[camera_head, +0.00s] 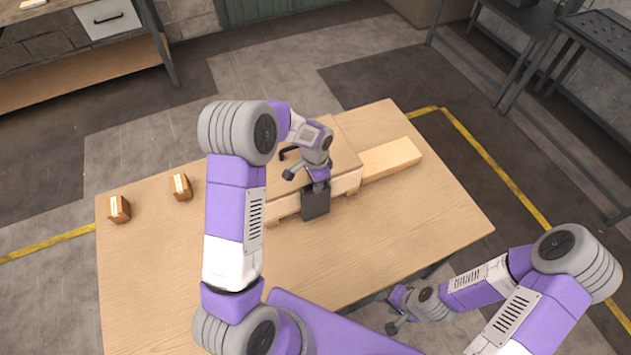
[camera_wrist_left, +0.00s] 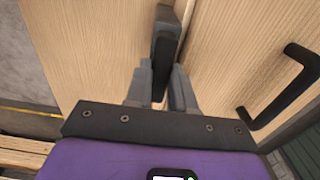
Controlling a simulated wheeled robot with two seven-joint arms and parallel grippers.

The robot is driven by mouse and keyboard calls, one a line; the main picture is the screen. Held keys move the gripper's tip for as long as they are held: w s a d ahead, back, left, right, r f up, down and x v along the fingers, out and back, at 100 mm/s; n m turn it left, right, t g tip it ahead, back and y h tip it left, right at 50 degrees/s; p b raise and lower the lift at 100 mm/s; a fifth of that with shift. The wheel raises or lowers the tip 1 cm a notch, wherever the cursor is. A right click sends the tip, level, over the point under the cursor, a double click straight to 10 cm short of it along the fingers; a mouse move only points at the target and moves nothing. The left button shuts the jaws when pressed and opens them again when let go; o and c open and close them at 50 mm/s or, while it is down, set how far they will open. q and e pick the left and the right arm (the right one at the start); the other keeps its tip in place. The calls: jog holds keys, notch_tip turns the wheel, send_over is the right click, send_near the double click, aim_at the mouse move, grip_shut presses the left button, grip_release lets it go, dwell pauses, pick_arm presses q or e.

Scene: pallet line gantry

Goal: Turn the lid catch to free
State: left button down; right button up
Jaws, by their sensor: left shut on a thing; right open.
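A wooden crate with a flat lid (camera_head: 343,150) stands on the table, and a black bar handle (camera_head: 288,152) is on the lid. The handle also shows at the right in the left wrist view (camera_wrist_left: 290,92). My left gripper (camera_wrist_left: 158,88) is shut on the dark lid catch (camera_wrist_left: 163,52), a narrow upright piece in that view against the pale wood. In the head view my left gripper (camera_head: 316,198) is over the crate's near side, and my wrist hides the catch. My right gripper (camera_head: 394,312) is open and empty at the table's near edge.
A pale wooden beam (camera_head: 391,158) extends right of the crate. The table's right front is clear. A dark metal bench stands at the upper right.

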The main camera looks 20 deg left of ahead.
dwell(0.6)
pick_arm(q)
jog(key=c, duration=1)
grip_release()
jog(key=shift+o, duration=0.2)
notch_tip(320, 180, up, 8)
jog(key=shift+f+p, duration=0.25)
jog(key=shift+p, duration=0.2)
